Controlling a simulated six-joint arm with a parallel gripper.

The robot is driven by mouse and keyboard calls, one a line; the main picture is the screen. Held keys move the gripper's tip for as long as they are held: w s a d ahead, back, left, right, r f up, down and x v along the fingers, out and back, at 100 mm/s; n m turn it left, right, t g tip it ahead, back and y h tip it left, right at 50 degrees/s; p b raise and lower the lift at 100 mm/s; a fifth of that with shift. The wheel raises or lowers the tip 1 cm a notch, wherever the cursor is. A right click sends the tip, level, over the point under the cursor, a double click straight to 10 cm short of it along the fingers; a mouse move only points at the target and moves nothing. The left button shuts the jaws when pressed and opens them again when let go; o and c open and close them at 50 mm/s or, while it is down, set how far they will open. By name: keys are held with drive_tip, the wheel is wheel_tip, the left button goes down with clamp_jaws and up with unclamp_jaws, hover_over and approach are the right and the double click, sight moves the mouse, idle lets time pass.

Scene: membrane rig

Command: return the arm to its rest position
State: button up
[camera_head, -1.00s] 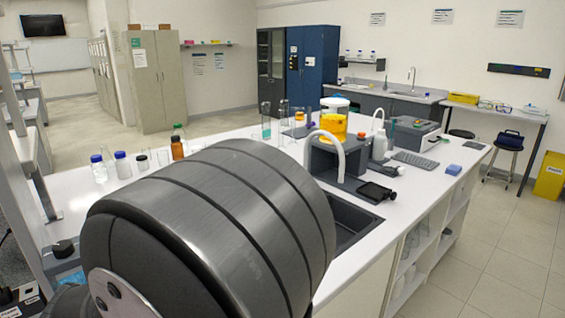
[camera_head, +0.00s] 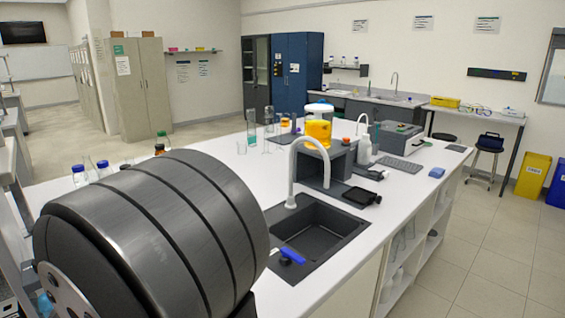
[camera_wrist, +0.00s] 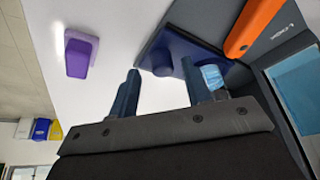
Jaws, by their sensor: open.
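My gripper (camera_wrist: 165,92) shows in the wrist view with its two fingers apart and nothing between them. It is tilted over the white bench top (camera_wrist: 110,20). A dark blue-grey device (camera_wrist: 185,45) with an orange bar (camera_wrist: 252,25) lies beyond the fingers, to the right. The wrist view does not show clearly whether the right finger touches it. In the head view a large dark part of my arm fills the lower left, and the gripper is not visible there.
A purple block (camera_wrist: 80,54) lies on the bench. In the head view, a sink (camera_head: 312,232) with a white tap (camera_head: 292,170) is right of my arm. A jar of orange liquid (camera_head: 318,130) stands behind it. Bottles (camera_head: 79,174) stand at left.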

drive_tip(key=v, duration=1.7)
drive_tip(key=x, duration=1.8)
drive_tip(key=shift+w+a+r, duration=0.1)
drive_tip(key=shift+w+a, duration=0.75)
drive_tip(key=shift+a, duration=0.1)
drive_tip(key=shift+w+a, duration=0.3)
